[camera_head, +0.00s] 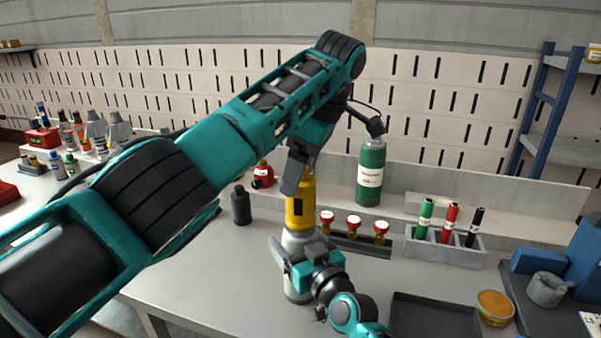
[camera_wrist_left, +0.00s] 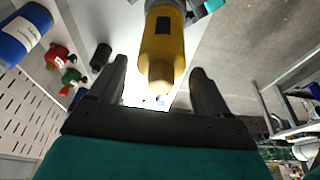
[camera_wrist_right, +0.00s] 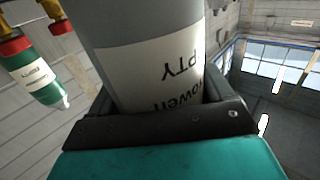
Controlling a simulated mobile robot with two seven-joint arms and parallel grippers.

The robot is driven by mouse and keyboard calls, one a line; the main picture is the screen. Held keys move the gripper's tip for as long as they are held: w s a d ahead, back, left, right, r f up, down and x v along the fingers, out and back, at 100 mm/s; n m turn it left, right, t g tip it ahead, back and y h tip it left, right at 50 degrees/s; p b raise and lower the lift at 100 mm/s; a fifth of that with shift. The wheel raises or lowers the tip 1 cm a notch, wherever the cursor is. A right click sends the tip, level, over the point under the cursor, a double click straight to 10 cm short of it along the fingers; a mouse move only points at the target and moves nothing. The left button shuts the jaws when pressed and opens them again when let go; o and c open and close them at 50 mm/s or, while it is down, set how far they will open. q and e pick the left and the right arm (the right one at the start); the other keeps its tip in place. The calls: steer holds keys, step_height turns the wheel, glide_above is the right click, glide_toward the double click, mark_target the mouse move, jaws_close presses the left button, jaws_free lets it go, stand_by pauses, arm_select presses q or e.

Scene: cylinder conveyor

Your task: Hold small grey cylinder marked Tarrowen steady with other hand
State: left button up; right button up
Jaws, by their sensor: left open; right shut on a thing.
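The small grey cylinder (camera_head: 296,241) stands upright on the bench with a yellow fitting (camera_head: 299,208) above it. My right gripper (camera_head: 300,262) is shut on the cylinder's body. In the right wrist view the cylinder (camera_wrist_right: 152,25) fills the space between the fingers; its upside-down label shows "owen" and "PTY", partly hidden by the gripper. My left gripper (camera_head: 296,178) is open over the top of the yellow fitting. In the left wrist view the fitting (camera_wrist_left: 163,45) lies between the two open fingers (camera_wrist_left: 153,78), with gaps on both sides.
A large green cylinder (camera_head: 371,172) stands behind, to the right. A dark bottle (camera_head: 241,206) and a red item (camera_head: 262,175) stand left. Red-topped valves (camera_head: 354,222), a grey holder (camera_head: 443,249) with coloured tubes and a dark tray (camera_head: 434,318) lie right. The bench's front left is clear.

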arm_select(q)
steer(key=m+t, duration=0.1)
steer(key=m, duration=0.3)
steer(key=shift+m+h, duration=0.4)
steer(key=shift+m, duration=0.3)
steer(key=m+t+h, duration=0.1)
steer(key=m, duration=0.2)
steer(key=shift+m, duration=0.4)
steer(key=shift+m+h, duration=0.3)
steer(key=shift+m, duration=0.8)
steer(key=m, duration=0.2)
steer(key=shift+m+h, duration=0.3)
steer(key=shift+h, duration=0.1)
steer(key=m+h, duration=0.1)
steer(key=m, duration=0.2)
steer(key=shift+m, duration=0.3)
